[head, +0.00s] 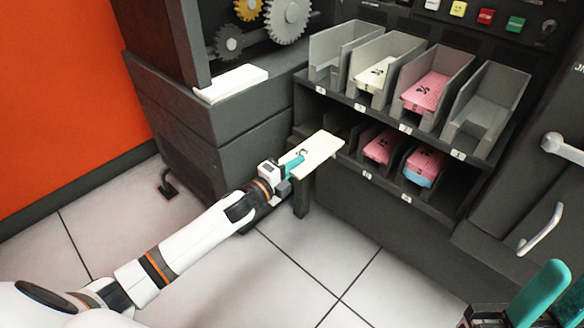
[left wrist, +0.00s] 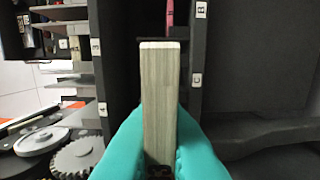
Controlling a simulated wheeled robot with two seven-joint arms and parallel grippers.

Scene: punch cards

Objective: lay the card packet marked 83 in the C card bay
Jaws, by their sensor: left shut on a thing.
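My left gripper (head: 292,166) is shut on the end of a cream card packet (head: 320,151), held out flat in front of the lower shelf. Its mark is too small to read. In the left wrist view the packet (left wrist: 160,95) shows edge-on between the teal fingers (left wrist: 160,145). The C label (left wrist: 196,80) is on the lower shelf edge beyond it, with the B label (left wrist: 200,9) farther along. The C card bay, leftmost below, is mostly hidden behind the packet in the head view; its visible part is dark. Part of my right gripper (head: 543,295) shows at the lower right.
Upper bins hold a cream packet (head: 374,75) and a pink packet (head: 424,92); the outer two look empty. Lower bays hold a pink packet (head: 380,147) and a pink-and-blue stack (head: 424,163). Another cream packet (head: 231,82) lies on the left ledge beneath gears (head: 288,18).

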